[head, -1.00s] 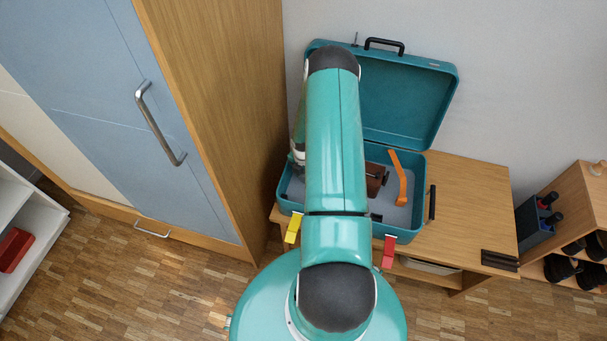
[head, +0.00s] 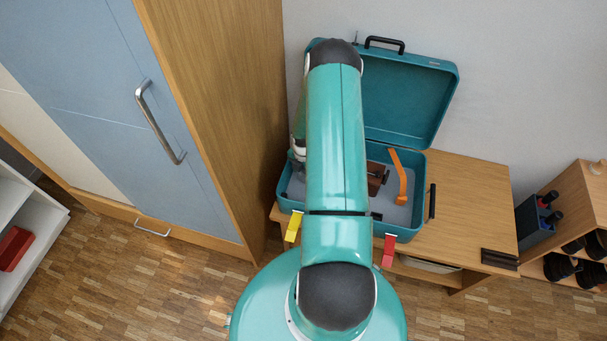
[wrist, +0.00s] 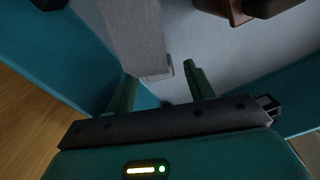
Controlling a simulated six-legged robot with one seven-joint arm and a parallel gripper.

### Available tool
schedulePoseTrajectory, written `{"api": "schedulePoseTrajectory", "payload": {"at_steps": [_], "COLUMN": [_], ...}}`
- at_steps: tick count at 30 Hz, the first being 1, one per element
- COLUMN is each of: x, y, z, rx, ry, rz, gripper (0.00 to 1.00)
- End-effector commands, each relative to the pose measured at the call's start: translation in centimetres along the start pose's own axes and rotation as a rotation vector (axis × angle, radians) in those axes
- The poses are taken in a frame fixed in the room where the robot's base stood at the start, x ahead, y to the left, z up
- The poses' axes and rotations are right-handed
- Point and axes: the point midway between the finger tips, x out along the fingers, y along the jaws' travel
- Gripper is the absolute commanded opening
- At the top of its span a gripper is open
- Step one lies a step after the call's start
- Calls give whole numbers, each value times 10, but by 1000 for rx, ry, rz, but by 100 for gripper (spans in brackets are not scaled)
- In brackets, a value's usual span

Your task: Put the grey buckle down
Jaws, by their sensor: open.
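The grey buckle (wrist: 136,35) shows in the wrist view as a long grey block with a small foot at its lower end. It is inside the open teal case (head: 414,222), near a case wall. My gripper (wrist: 159,71) is open, with its two dark green fingers apart and the buckle's lower end between and just beyond the fingertips. I cannot tell whether a finger touches it. In the head view my arm hides the buckle and my gripper's fingertips.
An orange piece (head: 401,178) and a brown object (head: 376,178) lie in the case. Yellow (head: 293,226) and red (head: 389,250) latches hang at its front. The case lid (head: 405,103) stands open. A wooden cabinet (head: 222,100) stands close on the left. The wooden tabletop (head: 470,205) is mostly clear at right.

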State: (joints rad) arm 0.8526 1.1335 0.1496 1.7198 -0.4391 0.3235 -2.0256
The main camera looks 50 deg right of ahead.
Motion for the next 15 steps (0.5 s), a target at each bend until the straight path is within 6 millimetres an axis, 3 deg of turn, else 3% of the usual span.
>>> {"api": "schedulePoseTrajectory", "payload": {"at_steps": [9, 15], "x": [-71, -102], "y": [0, 0], "z": [2, 1], "rx": [1, 0], "ry": [-4, -2], "rz": [4, 2], "gripper": [54, 54]}}
